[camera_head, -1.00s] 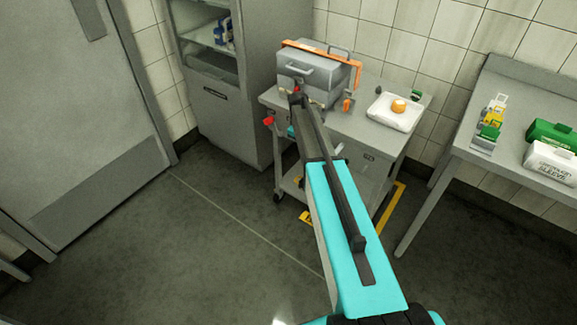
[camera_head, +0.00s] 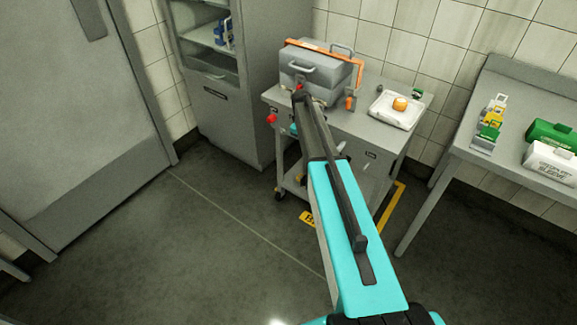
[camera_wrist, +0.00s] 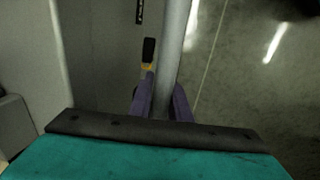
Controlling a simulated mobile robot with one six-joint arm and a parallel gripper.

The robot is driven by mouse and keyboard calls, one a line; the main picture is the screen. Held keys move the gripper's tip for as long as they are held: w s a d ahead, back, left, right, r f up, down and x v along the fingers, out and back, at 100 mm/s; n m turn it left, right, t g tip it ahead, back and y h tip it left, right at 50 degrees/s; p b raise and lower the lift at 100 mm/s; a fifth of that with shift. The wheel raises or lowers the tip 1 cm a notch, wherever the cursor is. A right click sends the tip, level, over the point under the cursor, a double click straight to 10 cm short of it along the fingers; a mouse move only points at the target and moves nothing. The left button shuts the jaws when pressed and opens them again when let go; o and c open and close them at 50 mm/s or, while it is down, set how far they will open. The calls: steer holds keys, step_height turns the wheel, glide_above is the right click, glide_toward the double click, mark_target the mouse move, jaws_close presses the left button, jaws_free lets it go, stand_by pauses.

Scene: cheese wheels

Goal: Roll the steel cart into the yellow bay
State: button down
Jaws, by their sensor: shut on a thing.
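The steel cart (camera_head: 378,143) stands against the back wall between the tall cabinet and the side table. Yellow floor lines of the bay (camera_head: 396,200) show at the cart's right side, and a yellow label (camera_head: 307,217) lies at its front edge. The cart covers the rest of the bay, so I cannot tell how well it sits inside. In the wrist view, my gripper (camera_wrist: 162,105) has its purple fingers on both sides of a round steel bar (camera_wrist: 172,50), the cart's handle, and is shut on it. In the head view my arm hides the gripper.
On the cart are a grey case (camera_head: 308,72) with an orange strap and a white tray (camera_head: 394,113) holding an orange round item. The tall cabinet (camera_head: 238,120) stands close on the left. The side table (camera_head: 460,150) is at right. Floor in front is clear.

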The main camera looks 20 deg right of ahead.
steer(key=shift+w+d, duration=0.7)
steer(key=shift+d, duration=0.2)
steer(key=c, duration=1)
jaws_free()
steer(key=shift+r, duration=0.1)
steer(key=shift+s+a+r+p, duration=0.2)
steer(key=shift+r+p, duration=0.4)
steer(key=shift+r, duration=0.65)
steer(key=shift+s+a+r+p, duration=0.2)
steer(key=shift+r+p, duration=0.35)
steer(key=shift+r, duration=0.75)
steer(key=shift+s+a+r+p, duration=0.1)
steer(key=shift+a+r+p, duration=0.15)
steer(key=shift+r+p, duration=0.7)
steer(key=shift+r+b, duration=0.3)
steer(key=shift+b, duration=0.1)
